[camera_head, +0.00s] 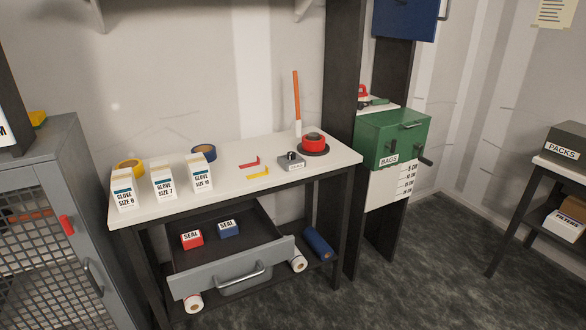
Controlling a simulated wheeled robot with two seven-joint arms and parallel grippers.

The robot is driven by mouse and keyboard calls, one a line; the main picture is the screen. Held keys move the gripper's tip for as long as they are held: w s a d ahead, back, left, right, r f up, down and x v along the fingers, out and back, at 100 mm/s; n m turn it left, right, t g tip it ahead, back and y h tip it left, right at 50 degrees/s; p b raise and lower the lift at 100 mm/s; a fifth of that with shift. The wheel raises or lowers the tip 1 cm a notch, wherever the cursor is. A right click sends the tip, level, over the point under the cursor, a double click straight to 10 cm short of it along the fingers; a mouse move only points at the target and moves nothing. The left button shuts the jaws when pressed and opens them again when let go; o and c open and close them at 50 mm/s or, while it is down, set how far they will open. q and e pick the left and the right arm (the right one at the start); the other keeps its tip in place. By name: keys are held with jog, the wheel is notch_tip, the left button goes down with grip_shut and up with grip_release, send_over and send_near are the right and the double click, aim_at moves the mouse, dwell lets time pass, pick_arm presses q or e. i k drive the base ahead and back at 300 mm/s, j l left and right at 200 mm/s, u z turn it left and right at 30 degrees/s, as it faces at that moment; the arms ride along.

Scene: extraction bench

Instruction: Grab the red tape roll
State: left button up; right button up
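The red tape roll (313,142) lies flat near the right end of the white bench top (236,192). It rests on a round black base (316,152), and its centre looks dark. A blue tape roll (204,148) and a yellow tape roll (131,162) lie at the back left, partly hidden behind glove boxes. Neither of my grippers shows in the head view.
Glove boxes (163,186) stand along the bench's left. A grey block (291,165) and an upright orange-and-white stick (296,105) are near the red roll. A drawer (210,278) stands open below the bench. A green box (400,135) is mounted at right.

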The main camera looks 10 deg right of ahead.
aim_at(310, 145)
jog(key=i+l, duration=0.15)
jog(key=l, duration=0.2)
jog(key=i+l+u, duration=0.15)
jog(key=l, duration=0.2)
jog(key=i+l, duration=0.2)
jog(key=l, duration=0.15)
jog(key=i+l+u, duration=0.1)
jog(key=l, duration=0.3)
jog(key=i, duration=0.05)
